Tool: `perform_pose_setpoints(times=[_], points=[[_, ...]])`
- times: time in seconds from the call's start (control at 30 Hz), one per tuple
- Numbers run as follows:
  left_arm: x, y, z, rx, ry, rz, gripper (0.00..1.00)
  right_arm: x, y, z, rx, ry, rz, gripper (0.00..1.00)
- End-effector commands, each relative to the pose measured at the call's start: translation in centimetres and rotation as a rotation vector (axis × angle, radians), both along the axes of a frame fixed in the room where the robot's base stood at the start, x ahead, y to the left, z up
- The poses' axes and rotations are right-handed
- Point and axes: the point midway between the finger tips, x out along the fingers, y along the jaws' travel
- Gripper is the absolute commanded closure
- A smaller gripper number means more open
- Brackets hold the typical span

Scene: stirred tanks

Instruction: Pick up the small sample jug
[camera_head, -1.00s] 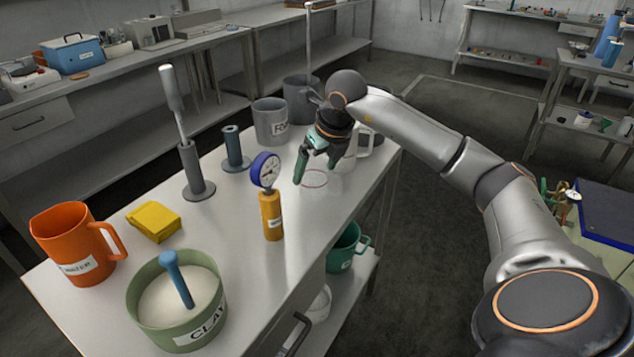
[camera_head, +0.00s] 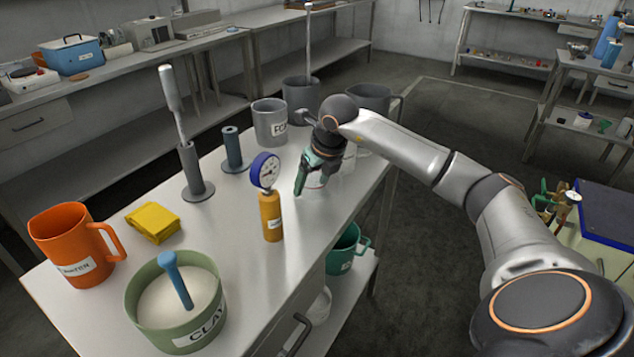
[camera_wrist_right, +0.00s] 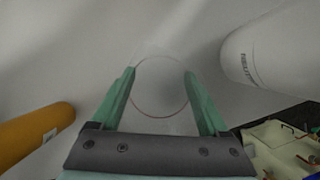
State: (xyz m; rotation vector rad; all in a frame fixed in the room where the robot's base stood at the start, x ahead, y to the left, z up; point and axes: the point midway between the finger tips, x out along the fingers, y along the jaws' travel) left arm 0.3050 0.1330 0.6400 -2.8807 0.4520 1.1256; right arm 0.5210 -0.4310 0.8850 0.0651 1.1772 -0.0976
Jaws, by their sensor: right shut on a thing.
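A small clear vessel with a thin reddish rim (camera_wrist_right: 160,90), apparently the sample jug, stands between the fingers of my right gripper (camera_wrist_right: 160,75) in the wrist view. The fingers are shut on its two sides. In the head view my right gripper (camera_head: 316,172) points down at the table, and the clear vessel (camera_head: 316,184) is faint and partly hidden behind it. I cannot tell whether it touches the table. No handle or spout on it can be made out. My left gripper is not in view.
An orange bottle with a blue gauge (camera_head: 271,215) stands left of my gripper. A white labelled vessel (camera_wrist_right: 262,58) is close on the right. A grey jug (camera_head: 270,122) and dark pots (camera_head: 302,95) stand behind.

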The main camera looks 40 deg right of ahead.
Motion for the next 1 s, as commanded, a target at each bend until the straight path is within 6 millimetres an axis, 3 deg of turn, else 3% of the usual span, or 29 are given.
perform_pose_setpoints(times=[0.03,0.33,0.73,0.9,1.0], points=[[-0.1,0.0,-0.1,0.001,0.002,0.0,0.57,0.0,0.0,0.0,0.0,-0.001,0.0,0.46],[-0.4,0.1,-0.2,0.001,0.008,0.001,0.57,0.0,0.0,0.1,0.0,-0.002,0.0,0.78],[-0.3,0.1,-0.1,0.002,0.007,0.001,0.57,0.0,0.0,1.0,0.0,-0.002,0.0,0.78],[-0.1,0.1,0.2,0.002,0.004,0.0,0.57,0.1,0.0,3.6,-0.001,-0.007,0.0,0.78],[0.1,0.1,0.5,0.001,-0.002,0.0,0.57,-0.9,1.2,5.2,-0.002,-0.005,0.004,0.78]])
